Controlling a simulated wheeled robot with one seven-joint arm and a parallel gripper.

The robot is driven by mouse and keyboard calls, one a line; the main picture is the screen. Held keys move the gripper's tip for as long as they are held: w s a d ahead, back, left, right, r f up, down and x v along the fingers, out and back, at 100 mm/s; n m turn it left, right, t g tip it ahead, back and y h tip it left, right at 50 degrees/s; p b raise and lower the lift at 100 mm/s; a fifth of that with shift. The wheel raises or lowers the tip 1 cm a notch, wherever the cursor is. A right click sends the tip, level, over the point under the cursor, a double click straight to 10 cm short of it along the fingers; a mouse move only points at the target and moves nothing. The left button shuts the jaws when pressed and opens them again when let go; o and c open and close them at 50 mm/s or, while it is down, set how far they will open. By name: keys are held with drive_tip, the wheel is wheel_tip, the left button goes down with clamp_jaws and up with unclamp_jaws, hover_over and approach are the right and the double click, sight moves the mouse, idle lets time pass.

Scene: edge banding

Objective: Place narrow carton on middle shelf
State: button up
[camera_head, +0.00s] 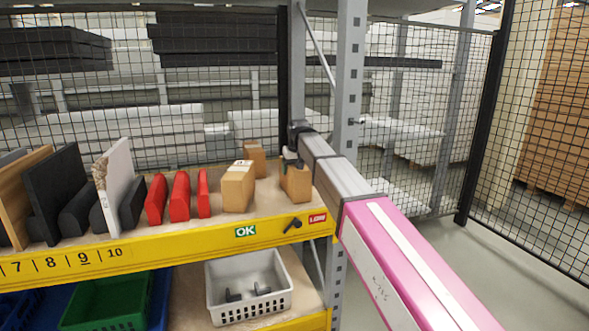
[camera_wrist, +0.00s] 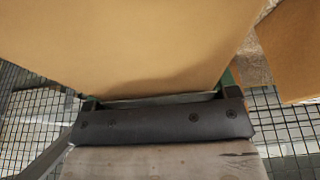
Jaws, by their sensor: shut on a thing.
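My gripper (camera_head: 292,157) reaches over the right end of the yellow-edged shelf (camera_head: 180,246). It is shut on a narrow brown carton (camera_head: 298,184), which sits low at the shelf's right end, near the LOW label. I cannot tell whether its base touches the shelf board. In the wrist view the carton (camera_wrist: 140,40) fills the upper middle, in front of the gripper (camera_wrist: 162,98). Two other brown cartons stand just left of it: a nearer one (camera_head: 237,190) and one farther back (camera_head: 256,158). Part of another brown surface (camera_wrist: 290,50) shows at right in the wrist view.
Red blocks (camera_head: 181,196) and dark and white boards (camera_head: 118,178) stand left on the same shelf. Below are a light grey basket (camera_head: 250,305) and a green bin (camera_head: 105,305). A grey rack post (camera_head: 348,95) rises close beside my arm. Wire mesh stands behind.

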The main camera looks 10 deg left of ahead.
drive_tip(key=o, duration=1.1)
drive_tip(key=shift+f, duration=0.1)
drive_tip(key=v, duration=1.2)
